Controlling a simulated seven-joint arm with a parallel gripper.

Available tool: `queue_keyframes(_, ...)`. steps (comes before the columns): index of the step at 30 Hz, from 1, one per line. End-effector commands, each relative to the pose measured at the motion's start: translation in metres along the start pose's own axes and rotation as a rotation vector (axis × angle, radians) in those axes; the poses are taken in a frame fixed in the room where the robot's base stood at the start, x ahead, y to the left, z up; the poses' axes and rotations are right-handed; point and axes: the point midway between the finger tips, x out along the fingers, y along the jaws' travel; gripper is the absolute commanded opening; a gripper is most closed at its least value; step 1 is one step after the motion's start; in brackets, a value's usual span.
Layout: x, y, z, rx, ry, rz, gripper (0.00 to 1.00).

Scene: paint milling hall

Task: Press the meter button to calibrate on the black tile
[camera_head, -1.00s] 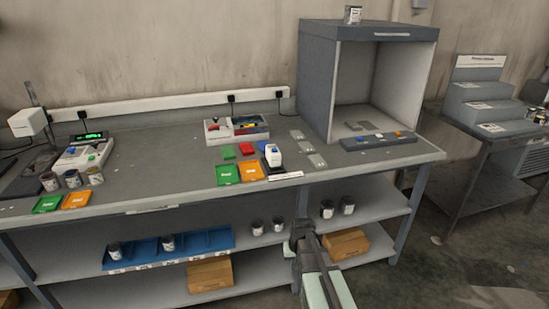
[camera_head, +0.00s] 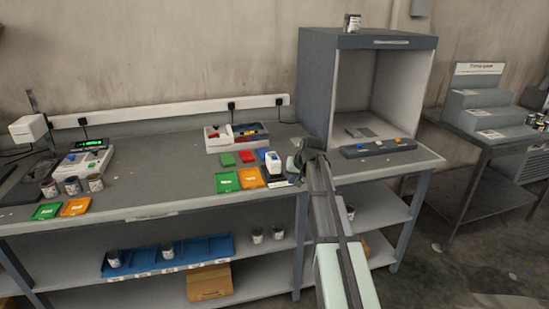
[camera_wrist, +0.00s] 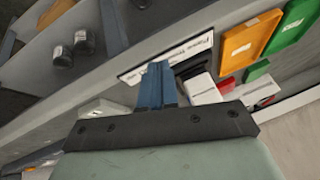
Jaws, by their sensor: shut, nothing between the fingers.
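The white and black hand-held meter (camera_head: 273,161) stands on the bench, just right of the orange and green cards. In the wrist view a white boxy body (camera_wrist: 202,90), seemingly the meter, shows right beside the fingers. Its button cannot be made out. A black tile cannot be told apart from the meter's dark lower part. My gripper (camera_head: 297,165) is just right of the meter, over the bench's front part. In the wrist view my gripper's blue fingers (camera_wrist: 156,84) are together and empty, overlapping a white label strip (camera_wrist: 165,58).
Orange (camera_head: 251,178) and green (camera_head: 227,182) cards lie left of the meter. A grey open booth (camera_head: 314,95) with a dark sample bar (camera_head: 378,148) in front is at right.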

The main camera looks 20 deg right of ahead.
Motion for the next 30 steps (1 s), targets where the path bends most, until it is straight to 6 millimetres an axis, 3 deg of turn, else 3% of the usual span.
queue_keyframes(1,-0.013,-0.005,-0.021,-0.001,0.022,-0.014,0.0)
queue_keyframes(10,-0.08,-0.044,-0.11,-0.005,0.111,-0.126,0.0)
queue_keyframes(13,-0.092,-0.059,-0.137,-0.004,0.12,-0.18,0.0)
queue_keyframes(15,-0.09,-0.068,-0.151,0.002,0.112,-0.228,0.0)
queue_keyframes(22,-0.093,-0.09,-0.158,0.005,0.094,-0.341,0.0)
queue_keyframes(30,-0.094,-0.092,-0.156,-0.009,0.088,-0.353,0.0)
